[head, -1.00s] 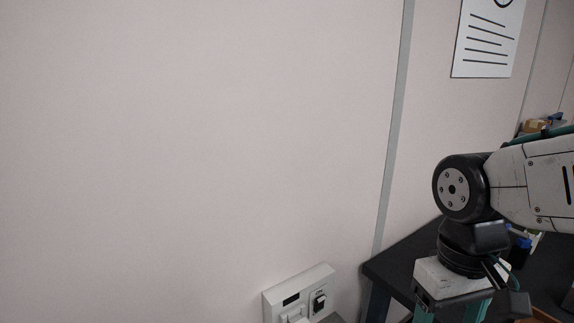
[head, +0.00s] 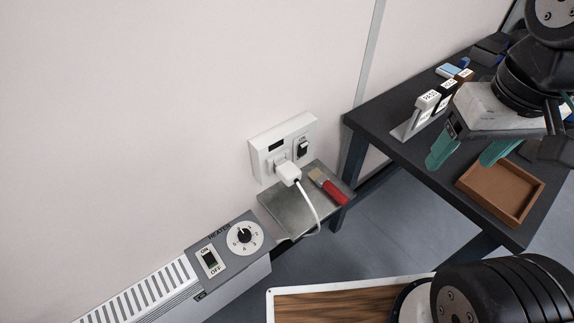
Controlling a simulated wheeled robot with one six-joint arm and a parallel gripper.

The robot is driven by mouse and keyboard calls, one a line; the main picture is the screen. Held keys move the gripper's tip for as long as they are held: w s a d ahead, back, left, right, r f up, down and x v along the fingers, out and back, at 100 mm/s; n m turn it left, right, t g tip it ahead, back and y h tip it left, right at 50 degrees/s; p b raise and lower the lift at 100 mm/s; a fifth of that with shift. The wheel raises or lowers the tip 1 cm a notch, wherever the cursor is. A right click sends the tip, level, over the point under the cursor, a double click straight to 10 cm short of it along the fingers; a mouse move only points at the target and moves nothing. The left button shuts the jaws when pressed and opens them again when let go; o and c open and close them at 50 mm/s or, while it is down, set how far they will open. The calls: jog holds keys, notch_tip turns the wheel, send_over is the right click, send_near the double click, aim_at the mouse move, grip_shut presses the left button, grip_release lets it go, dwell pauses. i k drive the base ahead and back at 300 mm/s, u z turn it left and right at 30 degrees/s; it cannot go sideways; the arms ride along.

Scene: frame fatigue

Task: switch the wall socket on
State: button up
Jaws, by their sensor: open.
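The white wall socket (head: 272,137) is mounted on the pale wall near the middle of the head view. A black rocker switch (head: 303,149) sits at its right side, with small lettering above it. A white plug (head: 288,172) is in the socket's left part, and its white cable hangs down. The rocker's position is too small to tell. My gripper (head: 470,154), with green fingers, is open and empty. It is to the right of the socket, in front of the dark table and well apart from the switch.
A metal shelf (head: 287,212) below the socket holds a red-handled brush (head: 328,187). A white heater (head: 150,297) with an ON/OFF switch (head: 209,260) and dial (head: 244,236) is lower left. The dark table (head: 385,124) holds a brown tray (head: 483,206) and labelled holders (head: 424,108).

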aim_at(303, 149)
jog(key=z, duration=1.4)
jog(key=k, duration=0.8)
jog(key=u, duration=1.35)
jog(key=i, duration=0.5)
jog(key=z, duration=0.05)
